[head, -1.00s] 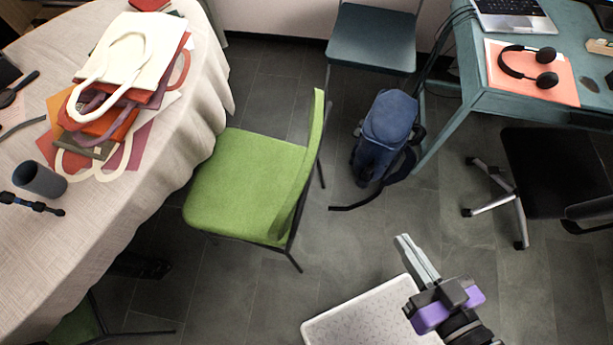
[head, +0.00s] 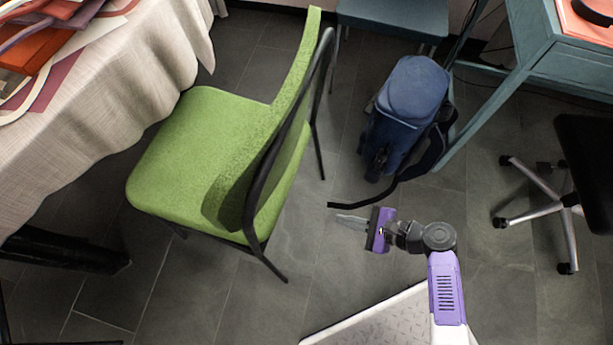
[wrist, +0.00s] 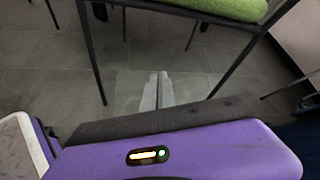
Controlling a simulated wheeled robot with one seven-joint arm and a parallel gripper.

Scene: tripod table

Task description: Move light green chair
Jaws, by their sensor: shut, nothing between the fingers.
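The light green chair (head: 205,140) stands on the floor beside the cloth-covered table, its seat facing left and its black-framed back on the right. My gripper (head: 340,217) is shut and empty, to the right of the chair and apart from it, with its fingers pointing left towards the chair. In the wrist view, the green seat's edge (wrist: 228,8) and the dark chair legs show beyond the shut fingers (wrist: 158,82).
The cloth-covered table (head: 120,85) is close on the chair's left. A blue backpack (head: 405,115) lies behind my gripper. A teal chair (head: 392,18), a teal desk (head: 530,40) and a black wheeled chair (head: 585,160) stand further right. Floor shows between chair and backpack.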

